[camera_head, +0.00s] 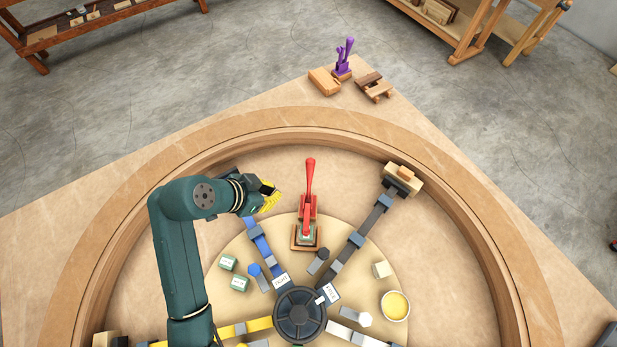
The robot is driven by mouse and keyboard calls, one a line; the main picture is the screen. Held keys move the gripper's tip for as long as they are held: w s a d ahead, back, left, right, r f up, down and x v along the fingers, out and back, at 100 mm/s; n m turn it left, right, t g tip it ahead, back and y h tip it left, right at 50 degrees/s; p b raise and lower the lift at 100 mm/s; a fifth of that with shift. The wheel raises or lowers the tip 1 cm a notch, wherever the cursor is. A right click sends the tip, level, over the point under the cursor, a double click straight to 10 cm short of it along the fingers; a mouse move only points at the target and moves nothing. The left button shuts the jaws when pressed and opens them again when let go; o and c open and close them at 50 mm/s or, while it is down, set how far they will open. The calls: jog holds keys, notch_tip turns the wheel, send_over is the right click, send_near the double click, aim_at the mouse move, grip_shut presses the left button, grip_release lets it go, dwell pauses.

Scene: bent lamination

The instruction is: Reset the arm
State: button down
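My arm, dark green, rises from the bottom left and bends right at its top. My gripper (270,197), with yellow fingers, is at the end of it, above the inner side of the curved wooden form and near the outer end of a blue clamp bar (259,243). It is left of a red toggle clamp (308,205), apart from it in the picture. The fingers are small and seen at an angle, so their opening and anything between them cannot be made out.
A curved wooden rim (460,187) surrounds the work area. Bars radiate from a dark hub (300,314); a grey one (358,240) reaches a wooden block (403,177). A yellow-filled bowl (395,306) sits right. A purple clamp (344,58) stands near the table's far corner.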

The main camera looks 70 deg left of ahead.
dwell(0.5)
jog(key=w+d+r+m+t+h, duration=0.1)
jog(key=w+d+r+m, duration=0.1)
jog(key=w+d, duration=0.3)
jog(key=w+d+r+m+h, duration=0.1)
jog(key=w+d+m, duration=0.2)
jog(key=w, duration=0.4)
jog(key=w+d+r+m+t+h, duration=0.1)
jog(key=w+d+r+m+t, duration=0.15)
jog(key=w+d+r, duration=0.6)
jog(key=w+d+r+m+t, duration=0.25)
jog(key=w+d+r, duration=0.3)
jog(key=d, duration=0.55)
jog(key=s+d+r+t+h, duration=0.15)
jog(key=d+r+t, duration=0.45)
jog(key=d+r, duration=1)
jog(key=s+a+r+n+t+p, duration=0.1)
jog(key=a+r+n+p, duration=0.1)
jog(key=r+p, duration=0.6)
jog(key=s+a+r+n+t+y+p, duration=0.1)
jog(key=a+r+n+t+p, duration=0.1)
jog(key=r+p, duration=0.7)
notch_tip(320, 180, up, 9)
jog(key=shift+s+a+f+n, duration=0.15)
jog(key=shift+s+a+n, duration=0.25)
jog(key=shift+n, duration=0.2)
